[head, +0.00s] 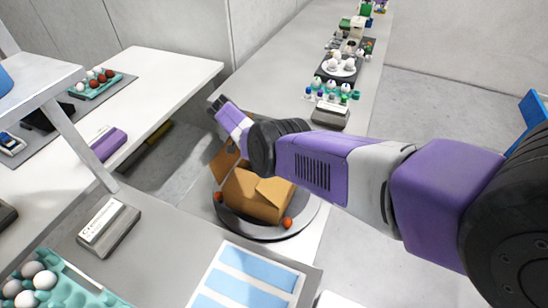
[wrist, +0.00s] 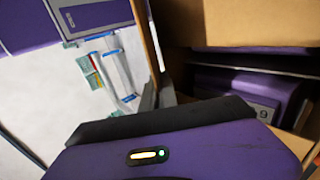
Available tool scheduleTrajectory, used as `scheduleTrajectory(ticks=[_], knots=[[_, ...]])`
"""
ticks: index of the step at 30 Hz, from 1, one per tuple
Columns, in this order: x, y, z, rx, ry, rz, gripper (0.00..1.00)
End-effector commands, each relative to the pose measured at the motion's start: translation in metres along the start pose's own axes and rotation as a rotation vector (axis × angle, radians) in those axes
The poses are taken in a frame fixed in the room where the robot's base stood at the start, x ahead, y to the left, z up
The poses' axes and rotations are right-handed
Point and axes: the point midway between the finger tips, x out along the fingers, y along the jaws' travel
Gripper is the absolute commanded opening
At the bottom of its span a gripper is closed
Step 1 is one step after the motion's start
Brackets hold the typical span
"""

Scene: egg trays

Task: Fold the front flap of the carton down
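The brown cardboard carton (head: 258,196) sits on a round grey turntable (head: 262,232) in the head view. A flap (head: 222,162) stands up at its far left side. In the wrist view, my gripper's grey fingertips (wrist: 157,95) are close together at the lower end of a thin brown panel (wrist: 148,42), seen edge-on. I cannot tell whether they touch or grip it. Cardboard (wrist: 262,22) and a purple item (wrist: 240,90) show to the right.
A label stand (head: 108,226) and an egg tray (head: 60,285) are at left. Blue-striped sheet (head: 245,280) lies in front. Small figures (head: 330,92) and a plate (head: 339,68) line the counter behind.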

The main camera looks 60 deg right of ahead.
Motion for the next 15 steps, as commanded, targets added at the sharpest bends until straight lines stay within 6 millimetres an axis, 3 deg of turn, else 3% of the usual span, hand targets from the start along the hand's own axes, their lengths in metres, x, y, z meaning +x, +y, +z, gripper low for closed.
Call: scheduleTrajectory(ticks=[15], knots=[[0.0039, 0.0021, -0.0004, 0.001, 0.002, 0.014, 0.00]])
